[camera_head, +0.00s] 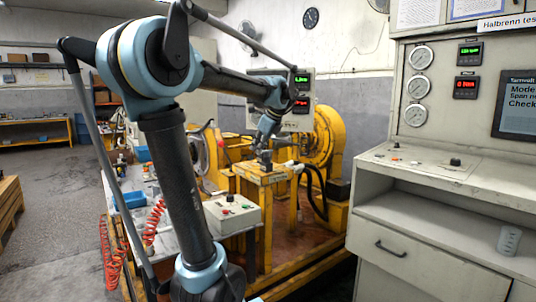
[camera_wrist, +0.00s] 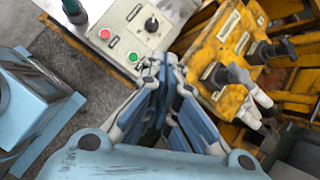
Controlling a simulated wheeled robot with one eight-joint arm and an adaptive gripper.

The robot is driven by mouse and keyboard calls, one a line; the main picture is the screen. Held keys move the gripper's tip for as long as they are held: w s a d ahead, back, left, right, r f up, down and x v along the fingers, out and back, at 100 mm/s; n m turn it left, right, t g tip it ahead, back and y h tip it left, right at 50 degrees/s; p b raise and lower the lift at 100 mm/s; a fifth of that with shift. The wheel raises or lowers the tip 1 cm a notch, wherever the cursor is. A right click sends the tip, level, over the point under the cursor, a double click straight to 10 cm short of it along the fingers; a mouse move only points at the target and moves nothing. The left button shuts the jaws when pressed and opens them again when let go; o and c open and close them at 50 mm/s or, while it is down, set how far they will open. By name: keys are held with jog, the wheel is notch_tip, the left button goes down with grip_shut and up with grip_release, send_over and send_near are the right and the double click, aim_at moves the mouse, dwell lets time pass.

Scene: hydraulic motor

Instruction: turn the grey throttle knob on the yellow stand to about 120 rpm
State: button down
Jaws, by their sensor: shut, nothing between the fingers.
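The yellow stand (camera_head: 262,177) is near the middle of the head view, under my gripper (camera_head: 266,161). In the wrist view, the stand's yellow top (camera_wrist: 212,48) lies right of my gripper (camera_wrist: 167,64). Several handles sit on it: a grey one (camera_wrist: 238,73), a paler one (camera_wrist: 261,99) and a black one (camera_wrist: 277,49). I cannot tell for sure which is the throttle knob. My gripper is shut and empty, with its fingertips between the stand and a white control box. No rpm setting can be read at the stand.
The white control box (camera_wrist: 128,30), left of the stand, has a red button, a green button and a black knob. Displays on a panel (camera_head: 302,90) behind are too small to read. A grey console (camera_head: 428,170) stands at the right. Red coiled hoses (camera_head: 112,262) hang at the left.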

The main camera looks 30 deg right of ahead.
aim_at(271, 150)
jog(key=s+d+r+m+t, duration=0.1)
jog(key=d+r+m, duration=0.15)
jog(key=d, duration=0.25)
jog(key=s+d+r+m, duration=0.1)
jog(key=s+d+m, duration=0.15)
jog(key=d, duration=0.35)
jog(key=w+f, duration=0.8)
jog(key=w, duration=0.3)
jog(key=shift+a+m+h, duration=0.15)
jog(key=shift+m+h, duration=0.25)
jog(key=shift+w+a, duration=0.2)
jog(key=shift+w, duration=0.2)
